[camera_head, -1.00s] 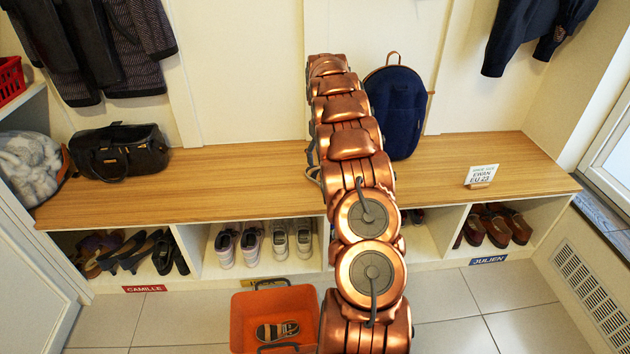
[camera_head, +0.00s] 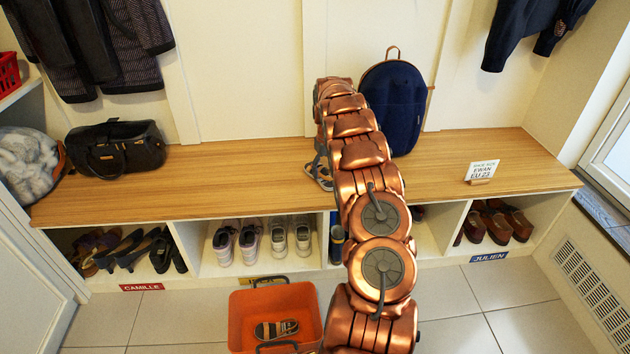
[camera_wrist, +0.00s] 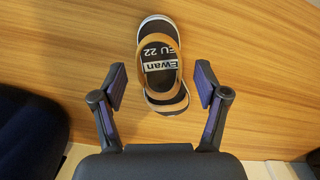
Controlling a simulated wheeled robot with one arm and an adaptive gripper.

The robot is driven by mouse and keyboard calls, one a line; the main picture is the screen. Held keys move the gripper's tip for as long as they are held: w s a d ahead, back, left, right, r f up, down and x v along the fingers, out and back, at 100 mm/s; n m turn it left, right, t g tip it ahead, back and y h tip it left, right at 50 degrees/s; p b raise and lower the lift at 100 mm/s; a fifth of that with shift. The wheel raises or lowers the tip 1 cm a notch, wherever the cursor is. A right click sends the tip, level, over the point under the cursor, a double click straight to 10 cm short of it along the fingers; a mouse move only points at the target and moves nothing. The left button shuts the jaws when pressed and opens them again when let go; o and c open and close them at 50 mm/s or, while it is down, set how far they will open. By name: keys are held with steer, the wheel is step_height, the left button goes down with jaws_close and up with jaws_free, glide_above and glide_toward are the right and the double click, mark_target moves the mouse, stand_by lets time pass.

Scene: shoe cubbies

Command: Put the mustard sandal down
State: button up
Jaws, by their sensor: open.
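The mustard sandal (camera_wrist: 162,65) lies on the wooden bench top in the wrist view, its dark insole facing up. The insole carries a label reading "Ewan EU 22". My gripper (camera_wrist: 161,84) is open, one finger on each side of the sandal, with a gap on both sides. In the head view the sandal (camera_head: 319,172) shows on the bench just left of my arm, partly hidden by it. A similar sandal (camera_head: 276,329) lies in the orange crate (camera_head: 238,313) on the floor.
A navy backpack (camera_head: 393,105) stands on the bench behind my arm. A sign reading "Ewan EU 23" (camera_head: 482,171) stands farther right. A dark bag (camera_head: 115,148) lies at left. Cubbies below hold several shoes. The bench is clear between bag and sandal.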

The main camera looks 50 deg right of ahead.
steer(key=shift+f, duration=0.3)
steer(key=shift+r, duration=0.15)
steer(key=c, duration=1.4)
